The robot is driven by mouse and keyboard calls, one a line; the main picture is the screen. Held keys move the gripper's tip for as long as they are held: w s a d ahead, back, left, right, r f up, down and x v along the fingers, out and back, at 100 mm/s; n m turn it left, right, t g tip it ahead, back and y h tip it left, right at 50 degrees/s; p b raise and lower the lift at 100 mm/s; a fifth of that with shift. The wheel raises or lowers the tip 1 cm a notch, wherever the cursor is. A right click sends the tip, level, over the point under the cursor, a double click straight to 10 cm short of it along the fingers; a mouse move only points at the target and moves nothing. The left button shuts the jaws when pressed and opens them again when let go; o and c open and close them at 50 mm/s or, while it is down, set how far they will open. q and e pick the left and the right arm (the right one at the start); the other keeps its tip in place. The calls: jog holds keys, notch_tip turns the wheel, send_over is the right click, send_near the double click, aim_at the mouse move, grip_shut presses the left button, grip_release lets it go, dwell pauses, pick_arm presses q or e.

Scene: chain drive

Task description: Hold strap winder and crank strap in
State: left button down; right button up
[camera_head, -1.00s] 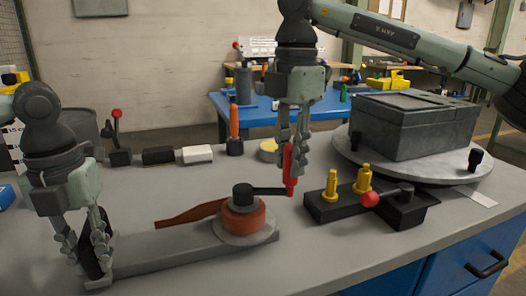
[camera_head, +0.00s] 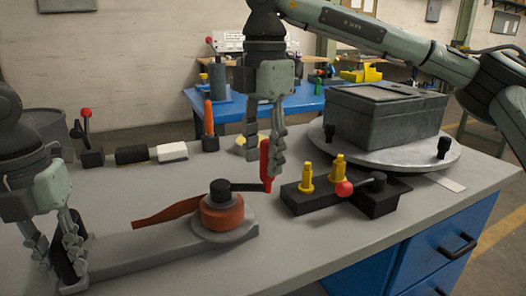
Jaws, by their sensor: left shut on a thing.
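The strap winder is a grey bar (camera_head: 150,253) on the bench with an orange-red drum (camera_head: 222,212), a black hub and a red strap (camera_head: 165,216) running off to the left. Its black crank arm points right to an upright red handle (camera_head: 266,165). My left gripper (camera_head: 68,262) is shut on the black grip (camera_head: 70,255) at the bar's left end. My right gripper (camera_head: 264,158) points down with its fingers spread apart, one on each side of the red handle; a gap shows between the fingers and the handle.
A black block with yellow pegs (camera_head: 338,168) and a red-knobbed lever (camera_head: 344,189) stands right of the crank handle. Behind it a grey box (camera_head: 385,115) sits on a round turntable (camera_head: 415,158). Small black and white blocks (camera_head: 172,151) line the back edge.

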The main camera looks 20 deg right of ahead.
jog(key=shift+d+r, duration=0.1)
jog(key=shift+r, duration=0.05)
notch_tip(320, 180, up, 12)
dwell(0.5)
dwell(1.1)
